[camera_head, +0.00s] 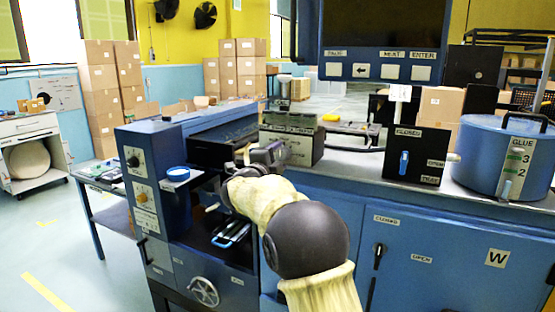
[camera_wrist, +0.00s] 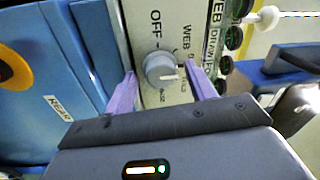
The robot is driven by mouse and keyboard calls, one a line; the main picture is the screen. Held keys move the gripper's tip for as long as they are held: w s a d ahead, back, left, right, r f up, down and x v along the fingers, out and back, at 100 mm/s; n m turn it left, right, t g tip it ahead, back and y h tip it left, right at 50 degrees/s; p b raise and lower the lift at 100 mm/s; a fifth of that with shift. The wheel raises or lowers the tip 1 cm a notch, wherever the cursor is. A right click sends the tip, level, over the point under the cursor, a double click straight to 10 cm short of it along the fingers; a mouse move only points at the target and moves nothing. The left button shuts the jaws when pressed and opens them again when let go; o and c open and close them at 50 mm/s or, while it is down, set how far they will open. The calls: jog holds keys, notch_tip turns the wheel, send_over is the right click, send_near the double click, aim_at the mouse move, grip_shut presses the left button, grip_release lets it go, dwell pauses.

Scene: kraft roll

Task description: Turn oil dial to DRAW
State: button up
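A round grey dial (camera_wrist: 160,68) with a pale pointer mark sits on a cream panel (camera_wrist: 150,22) in the wrist view. Text beside it reads OFF and WEB, turned sideways; a DRAW label is by the panel's right edge. I see no word "oil". My gripper (camera_wrist: 160,72) is open, with one purple finger on each side of the dial and visible gaps. In the head view my gripper (camera_head: 268,154) is in front of a grey-green box (camera_head: 303,147); the dial is not discernible there.
In the wrist view, several dark green knobs (camera_wrist: 233,38) line the right, with a blue housing (camera_wrist: 40,110) on the left. In the head view, a blue control cabinet (camera_head: 150,215) stands left, and a CLOSED/OPEN switch box (camera_head: 428,150) and GLUE pot (camera_head: 490,150) right.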

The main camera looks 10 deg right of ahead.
jog(key=b+v, duration=0.3)
jog(key=v, duration=1.4)
jog(key=shift+s+a, duration=0.15)
jog(key=shift+s, duration=0.05)
